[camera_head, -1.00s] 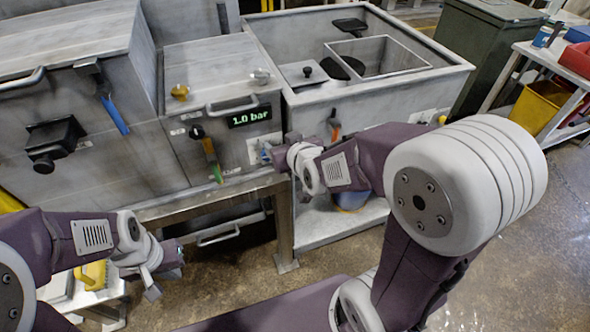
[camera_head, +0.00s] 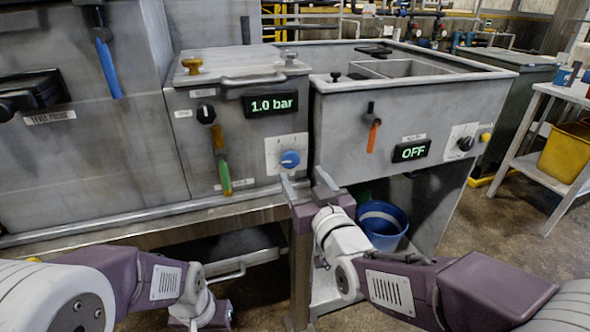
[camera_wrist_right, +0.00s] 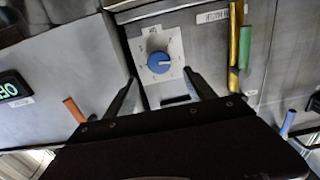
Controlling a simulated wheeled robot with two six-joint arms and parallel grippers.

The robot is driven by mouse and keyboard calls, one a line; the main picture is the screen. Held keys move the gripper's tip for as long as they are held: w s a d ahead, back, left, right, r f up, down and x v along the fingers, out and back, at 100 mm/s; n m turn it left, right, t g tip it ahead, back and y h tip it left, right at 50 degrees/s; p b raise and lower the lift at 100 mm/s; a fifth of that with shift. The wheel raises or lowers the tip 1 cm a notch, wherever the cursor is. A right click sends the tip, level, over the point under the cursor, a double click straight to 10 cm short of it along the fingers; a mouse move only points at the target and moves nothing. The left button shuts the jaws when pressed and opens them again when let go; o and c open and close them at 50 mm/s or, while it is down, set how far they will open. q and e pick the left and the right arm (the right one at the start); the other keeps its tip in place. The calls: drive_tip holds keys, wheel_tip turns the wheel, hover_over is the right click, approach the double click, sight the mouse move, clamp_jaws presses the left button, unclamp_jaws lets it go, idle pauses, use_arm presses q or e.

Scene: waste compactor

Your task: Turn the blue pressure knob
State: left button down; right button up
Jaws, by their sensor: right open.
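The blue pressure knob (camera_head: 290,159) sits on a white dial plate (camera_head: 273,154) on the front of the grey cabinet, below a display (camera_head: 270,104) reading 1.0 bar. In the right wrist view the knob (camera_wrist_right: 159,63) is ahead of my fingertips, roughly centred between them. My right gripper (camera_head: 306,184) is open and empty, just below the knob and apart from it. It also shows in the right wrist view (camera_wrist_right: 160,82). My left gripper (camera_head: 205,318) is low at the bottom left; its fingers are mostly out of sight.
A green-and-orange handle (camera_head: 221,160) hangs left of the knob. An orange-handled lever (camera_head: 372,130) and a display (camera_head: 411,151) reading OFF are on the bin to the right. A blue bucket (camera_head: 381,224) stands below. The cabinet's lower ledge (camera_head: 150,218) runs under the panel.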

sight(291, 160)
drive_tip(key=b+x, duration=0.1)
drive_tip(key=x, duration=0.6)
drive_tip(key=shift+f, duration=0.15)
drive_tip(key=c, duration=1.3)
